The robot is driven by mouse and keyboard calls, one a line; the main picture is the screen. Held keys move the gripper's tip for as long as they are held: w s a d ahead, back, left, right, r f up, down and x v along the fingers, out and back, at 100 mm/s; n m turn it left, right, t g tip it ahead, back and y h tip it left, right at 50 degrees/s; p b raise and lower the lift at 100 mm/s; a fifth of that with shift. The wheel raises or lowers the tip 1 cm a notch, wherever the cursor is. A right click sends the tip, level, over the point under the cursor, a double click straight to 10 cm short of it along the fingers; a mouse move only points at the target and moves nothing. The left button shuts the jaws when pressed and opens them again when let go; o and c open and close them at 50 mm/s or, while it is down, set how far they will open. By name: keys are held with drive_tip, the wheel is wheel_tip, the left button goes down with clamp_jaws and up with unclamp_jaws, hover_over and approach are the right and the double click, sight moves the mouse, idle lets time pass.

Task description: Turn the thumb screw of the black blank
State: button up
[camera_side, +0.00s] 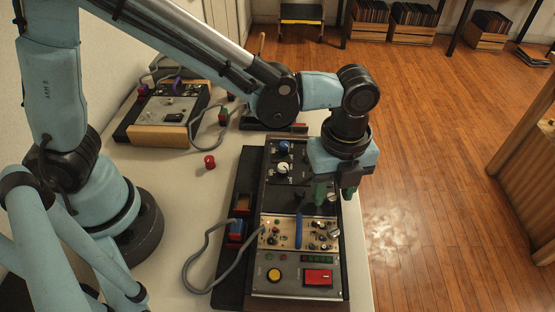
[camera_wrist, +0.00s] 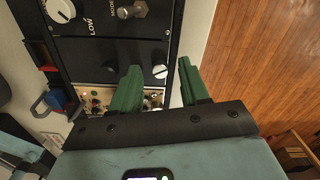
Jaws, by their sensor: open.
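The black blank is a plain dark panel (camera_wrist: 105,55) in the rack; in the side view it is partly hidden by my gripper. Its thumb screw is a round silver head with a slot (camera_wrist: 160,71), near the panel's right edge. In the side view a silver head (camera_side: 332,197) shows between my fingers. My gripper (camera_wrist: 160,66) has green fingers and is open and empty. In the wrist view the fingertips lie to the left and right of the screw, with a gap on each side. In the side view my gripper (camera_side: 334,190) is over the rack's right edge. I cannot tell the fingertips' height above the panel.
A beige module (camera_side: 285,235) with knobs and a blue handle lies below the blank. A grey panel (camera_side: 290,288) has a yellow button and a red switch. A blue plug (camera_side: 236,230) with a grey cable stands left. A red cap (camera_side: 209,162) lies on the table.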

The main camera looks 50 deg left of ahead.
sight(332, 195)
wheel_tip(332, 195, up, 12)
idle(0.6)
drive_tip(key=s+a+f+n+t, duration=0.1)
drive_tip(key=a+n+t, duration=0.2)
drive_tip(key=a+n, duration=0.8)
drive_tip(key=s+a+f+n+t, duration=0.1)
drive_tip(key=a+n+t, duration=0.3)
drive_tip(key=a+n, duration=0.7)
drive_tip(key=shift+s+f+n, duration=0.3)
drive_tip(key=shift+f+n, duration=0.45)
drive_tip(key=shift+n, duration=0.35)
